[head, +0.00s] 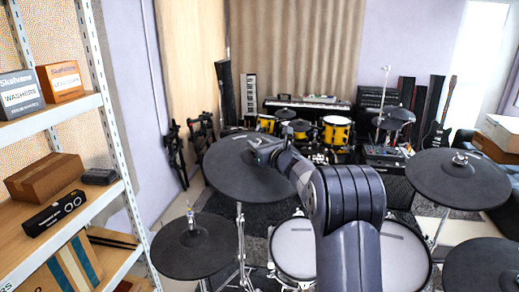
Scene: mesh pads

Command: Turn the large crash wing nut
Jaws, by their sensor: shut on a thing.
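A large dark cymbal pad (228,172), which I take to be the large crash, sits on its stand left of the middle. My arm reaches forward over the drum pads to it. My gripper (255,142) is at the middle of this pad, at the top of the stand. It is shut on the wing nut there, which the gripper hides almost fully. How far the nut is turned cannot be seen.
Another dark cymbal pad (440,180) stands at right, one (190,255) at lower left, and one (490,268) at lower right. Mesh drum pads (292,245) lie below my arm. A shelf rack (112,110) with boxes stands close at left. Instruments fill the back.

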